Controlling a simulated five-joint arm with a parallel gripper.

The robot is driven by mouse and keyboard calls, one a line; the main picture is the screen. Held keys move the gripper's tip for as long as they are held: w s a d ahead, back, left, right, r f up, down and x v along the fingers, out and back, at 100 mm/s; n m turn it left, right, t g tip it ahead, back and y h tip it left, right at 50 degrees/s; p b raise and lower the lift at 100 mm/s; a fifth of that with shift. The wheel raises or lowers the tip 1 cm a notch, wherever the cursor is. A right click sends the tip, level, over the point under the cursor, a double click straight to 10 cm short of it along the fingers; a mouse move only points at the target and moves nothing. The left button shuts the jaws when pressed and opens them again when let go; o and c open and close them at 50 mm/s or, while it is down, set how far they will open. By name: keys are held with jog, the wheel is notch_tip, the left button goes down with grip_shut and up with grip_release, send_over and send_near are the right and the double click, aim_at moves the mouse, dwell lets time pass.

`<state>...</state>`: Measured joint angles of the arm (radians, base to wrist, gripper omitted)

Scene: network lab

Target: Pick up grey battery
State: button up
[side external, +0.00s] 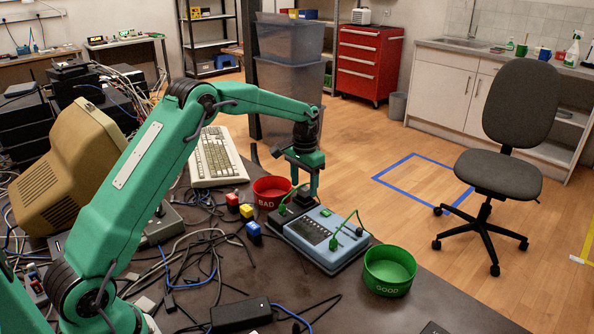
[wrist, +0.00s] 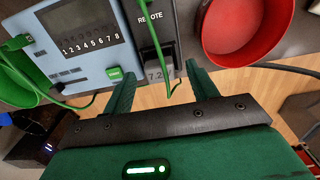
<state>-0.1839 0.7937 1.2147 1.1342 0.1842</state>
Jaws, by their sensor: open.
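The grey battery (wrist: 157,75), marked 7.2, sits in a dark slot at the edge of the blue-grey tester (wrist: 70,62) in the wrist view. The word REMOTE shows on the slot beside it. My gripper (wrist: 162,78) is open, with one green finger on each side of the battery. Whether the fingers touch it cannot be told. In the side view my gripper (side external: 301,192) points down at the far edge of the tester (side external: 312,243). The battery is hard to make out there behind the fingers.
A red BAD bowl (side external: 268,193) stands just beyond the tester, a green GOOD bowl (side external: 388,284) to its right. Green leads loop over the tester, one close to my fingers. Cables clutter the table's left.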

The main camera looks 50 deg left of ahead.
jog(key=shift+f, duration=1.25)
jog(key=c, duration=1.1)
jog(key=shift+r, duration=0.2)
jog(key=shift+r, duration=0.6)
jog(key=r, duration=0.3)
jog(key=shift+s+d+r, duration=0.1)
jog(key=shift+d, duration=0.3)
jog(key=s+d+r, duration=0.4)
jog(key=d+r, duration=0.2)
jog(key=d, duration=0.4)
jog(key=shift+r, duration=0.15)
